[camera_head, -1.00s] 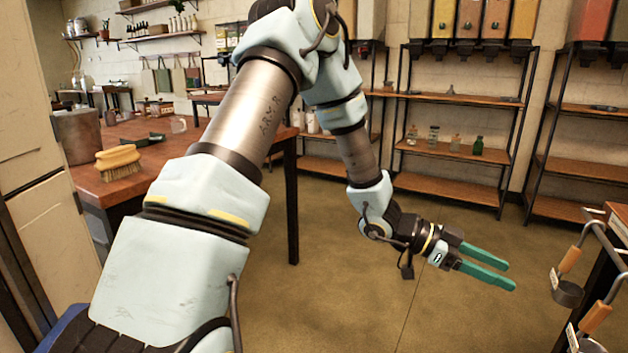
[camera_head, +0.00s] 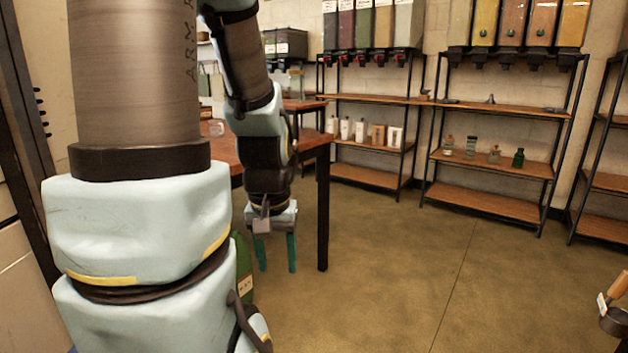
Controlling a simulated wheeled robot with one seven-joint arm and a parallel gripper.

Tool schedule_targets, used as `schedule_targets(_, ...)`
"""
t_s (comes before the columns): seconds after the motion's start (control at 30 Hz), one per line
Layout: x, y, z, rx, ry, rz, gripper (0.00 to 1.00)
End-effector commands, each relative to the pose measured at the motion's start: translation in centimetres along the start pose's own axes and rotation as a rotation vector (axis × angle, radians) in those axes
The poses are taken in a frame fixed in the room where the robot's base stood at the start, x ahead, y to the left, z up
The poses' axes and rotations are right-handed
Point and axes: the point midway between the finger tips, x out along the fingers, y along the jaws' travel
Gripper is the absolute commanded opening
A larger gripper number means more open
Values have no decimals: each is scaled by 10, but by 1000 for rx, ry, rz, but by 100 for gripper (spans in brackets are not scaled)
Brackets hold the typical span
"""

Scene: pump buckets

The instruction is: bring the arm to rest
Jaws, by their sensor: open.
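My arm fills the left of the head view, its pale blue and metal links rising close in front of the camera. My gripper (camera_head: 276,270) hangs from the far end of the arm and points down. Its two green fingers are apart, with nothing seen between them. It is beside the wooden table's right leg, above the floor. Part of a green object (camera_head: 243,265) with a label shows behind my arm; most of it is hidden.
A wooden table (camera_head: 315,140) stands behind my arm, largely hidden. Shelving racks (camera_head: 490,169) with bottles and dispensers line the back wall. A wood-handled metal ladle or cup (camera_head: 614,318) is at the right edge. The floor (camera_head: 400,270) in the middle is clear.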

Motion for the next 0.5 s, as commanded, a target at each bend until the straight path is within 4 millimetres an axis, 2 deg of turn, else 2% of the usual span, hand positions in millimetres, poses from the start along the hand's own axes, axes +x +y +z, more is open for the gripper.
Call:
schedule_targets(0.03, -20, 1, -5, 10, 6, -2, 55)
schedule_targets(0.27, -68, 2, -13, 15, 7, -3, 55)
schedule_targets(0.5, -139, 3, -22, 17, 8, -4, 55)
